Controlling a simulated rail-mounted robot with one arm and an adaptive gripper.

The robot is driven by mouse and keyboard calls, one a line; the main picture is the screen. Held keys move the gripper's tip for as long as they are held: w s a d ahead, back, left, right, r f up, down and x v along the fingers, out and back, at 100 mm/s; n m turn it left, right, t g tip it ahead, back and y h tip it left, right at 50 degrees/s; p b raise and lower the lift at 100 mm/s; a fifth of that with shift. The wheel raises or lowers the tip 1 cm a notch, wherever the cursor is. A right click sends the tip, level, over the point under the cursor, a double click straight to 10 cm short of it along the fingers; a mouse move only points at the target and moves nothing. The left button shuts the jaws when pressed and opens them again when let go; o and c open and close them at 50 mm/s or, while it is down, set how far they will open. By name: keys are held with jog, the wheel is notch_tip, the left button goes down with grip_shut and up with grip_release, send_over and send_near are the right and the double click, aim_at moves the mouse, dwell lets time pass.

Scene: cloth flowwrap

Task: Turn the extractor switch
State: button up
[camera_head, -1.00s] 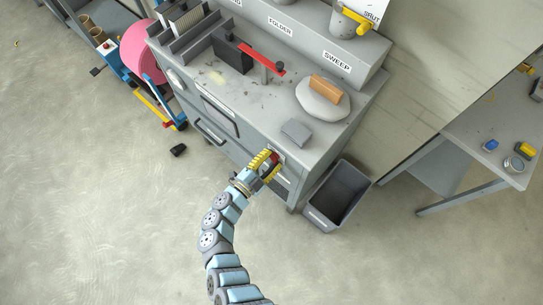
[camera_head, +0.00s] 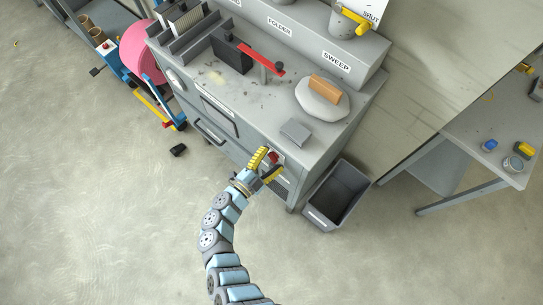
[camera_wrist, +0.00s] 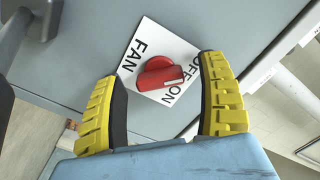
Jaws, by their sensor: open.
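The extractor switch is a red rotary knob (camera_wrist: 160,75) on a white plate (camera_wrist: 148,38) marked FAN, OFF and ON, on the cabinet's front. In the head view the red knob (camera_head: 274,157) shows between the fingers. My gripper (camera_wrist: 158,85) is open, with one ridged yellow finger on each side of the knob. Gaps show between the knob and both fingers. My gripper (camera_head: 271,163) also shows at the cabinet's front in the head view.
The grey cabinet (camera_head: 262,119) carries a red lever (camera_head: 262,60), a white round pad (camera_head: 323,103) with a tan block (camera_head: 326,90), and a grey piece (camera_head: 295,132). A grey bin (camera_head: 337,196) stands close right of my gripper. Floor to the left is mostly clear.

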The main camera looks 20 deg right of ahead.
jog(key=v, duration=1.2)
jog(key=shift+r, duration=0.1)
